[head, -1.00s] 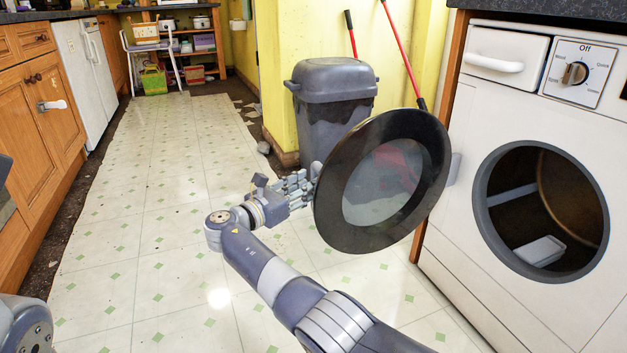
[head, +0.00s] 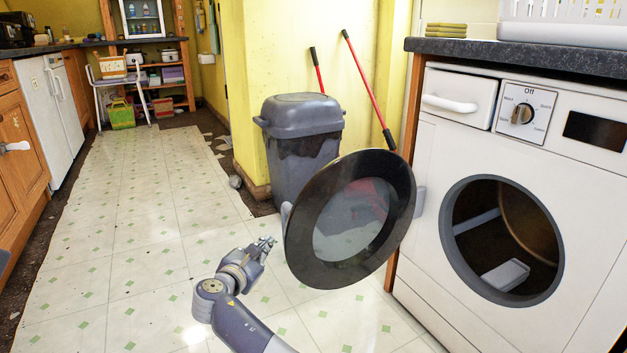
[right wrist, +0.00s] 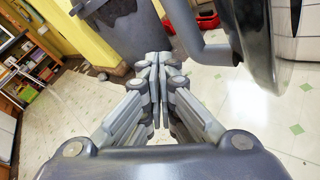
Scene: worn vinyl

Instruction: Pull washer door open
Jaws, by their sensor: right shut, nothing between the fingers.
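The washer (head: 414,215) stands at the right under a dark counter, its round drum opening uncovered. Its round door (head: 303,240), a black ring with a glass middle, is swung wide open to the left on its hinge. In the right wrist view the door (right wrist: 260,40) shows at the upper right, with its grey handle (right wrist: 212,52) beside the fingers. My right gripper (head: 268,245) is just left of the door, apart from it. Its fingers meet in the right wrist view (right wrist: 158,62), shut and empty.
A grey lidded bin (head: 305,170) stands behind the door against the yellow wall, with red-handled tools leaning there. Wooden cabinets (head: 20,165) line the left side. The tiled floor (head: 120,240) between is clear.

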